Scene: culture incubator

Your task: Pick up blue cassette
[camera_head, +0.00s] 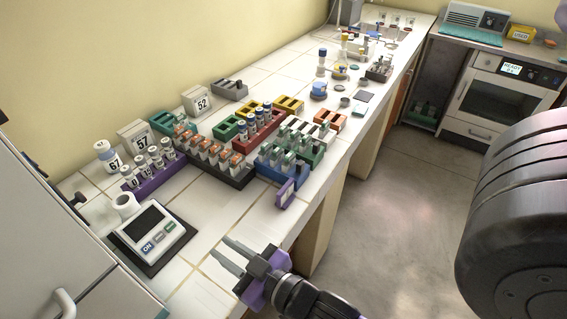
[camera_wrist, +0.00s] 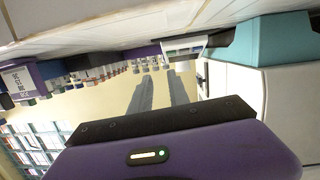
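My gripper (camera_head: 224,249) is at the front edge of the white tiled bench, right of the scale. Its two grey fingers are apart with nothing between them; they also show apart in the wrist view (camera_wrist: 159,76). A blue rack (camera_head: 280,176) holding several grey-green pieces stands farther back along the bench edge, apart from my gripper. I cannot pick out a single blue cassette with certainty. A small purple block (camera_head: 286,192) stands upright in front of the blue rack, between it and my gripper.
A scale (camera_head: 152,231) lies left of my gripper. A purple rack of vials (camera_head: 153,178) and a dark rack with orange-topped pieces (camera_head: 232,178) stand behind. Green, yellow and red racks crowd farther back. Bare tiles lie between scale and gripper.

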